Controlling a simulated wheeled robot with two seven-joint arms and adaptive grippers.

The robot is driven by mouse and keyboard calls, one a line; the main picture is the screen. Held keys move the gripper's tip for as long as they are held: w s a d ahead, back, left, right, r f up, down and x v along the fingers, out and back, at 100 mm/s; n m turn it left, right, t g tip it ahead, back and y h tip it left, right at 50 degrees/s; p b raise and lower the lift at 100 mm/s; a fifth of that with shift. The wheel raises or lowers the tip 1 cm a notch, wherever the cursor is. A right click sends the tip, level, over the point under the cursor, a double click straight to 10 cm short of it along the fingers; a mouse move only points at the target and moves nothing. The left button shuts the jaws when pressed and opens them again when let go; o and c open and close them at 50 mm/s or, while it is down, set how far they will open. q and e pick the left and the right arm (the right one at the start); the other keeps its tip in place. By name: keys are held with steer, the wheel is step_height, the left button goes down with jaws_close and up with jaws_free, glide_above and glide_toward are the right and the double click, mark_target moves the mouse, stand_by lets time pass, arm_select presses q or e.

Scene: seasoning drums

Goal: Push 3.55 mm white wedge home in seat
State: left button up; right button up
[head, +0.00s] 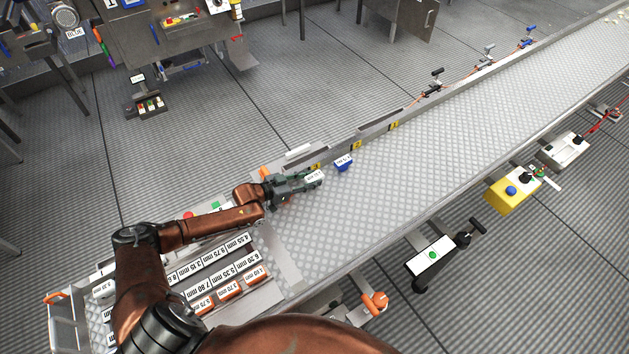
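A small white labelled block (314,176) is at the fingertips of my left gripper, on or just above the patterned belt; its label is too small to read, so I cannot confirm it is the 3.55 mm wedge. My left gripper (312,182) reaches in from the left, fingers pointing right, and partly covers the block. Whether the fingers are closed on it or only beside it is not clear. A blue block (343,163) with a white label stands a little to the right, apart from the gripper. No seat is clearly visible at the block. My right gripper is not in view.
The belt (430,140) runs up to the right, mostly clear. Yellow number tags (356,146) line its far rail. A rack of labelled blocks (215,270) lies below my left forearm. A yellow box (514,190) stands beyond the near rail.

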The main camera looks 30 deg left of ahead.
arm_select(q)
jaws_close()
